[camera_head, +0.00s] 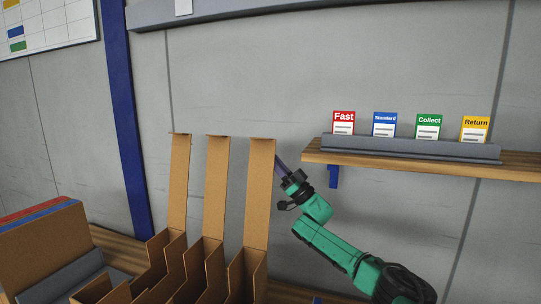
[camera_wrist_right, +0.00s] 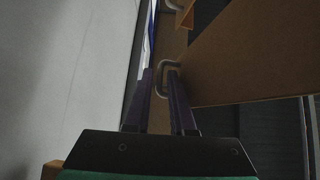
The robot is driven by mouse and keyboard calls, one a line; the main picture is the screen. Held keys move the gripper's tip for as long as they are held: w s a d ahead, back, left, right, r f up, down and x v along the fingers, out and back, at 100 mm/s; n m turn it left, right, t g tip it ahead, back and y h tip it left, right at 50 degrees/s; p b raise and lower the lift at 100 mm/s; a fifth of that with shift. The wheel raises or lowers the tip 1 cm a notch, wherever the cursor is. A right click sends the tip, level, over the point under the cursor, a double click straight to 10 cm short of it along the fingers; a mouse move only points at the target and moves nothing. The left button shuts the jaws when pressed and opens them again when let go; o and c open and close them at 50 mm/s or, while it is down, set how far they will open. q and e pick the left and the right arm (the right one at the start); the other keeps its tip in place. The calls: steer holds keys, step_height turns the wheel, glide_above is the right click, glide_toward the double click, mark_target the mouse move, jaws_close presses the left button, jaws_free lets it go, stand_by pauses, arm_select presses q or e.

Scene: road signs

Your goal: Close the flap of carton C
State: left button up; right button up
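Three open brown cartons stand in a row in the head view, each with a tall flap standing upright: a left flap (camera_head: 180,185), a middle flap (camera_head: 215,190) and a right flap (camera_head: 259,195). No letters show on them, so I cannot tell which is carton C. The right carton (camera_head: 247,275) is partly cut off by the lower edge. My right gripper (camera_head: 280,162) is just right of the right flap, near its top. In the wrist view its fingers (camera_wrist_right: 160,85) are apart, beside a large brown panel (camera_wrist_right: 240,55); touching is unclear. My left gripper is not in view.
A wooden shelf (camera_head: 400,163) on the wall holds a grey rack (camera_head: 410,147) with Fast, Standard, Collect and Return cards. A brown box (camera_head: 40,245) with red and blue edges stands at the lower left. A blue post (camera_head: 123,120) runs up the wall.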

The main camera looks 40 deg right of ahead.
jaws_close()
stand_by(1.4)
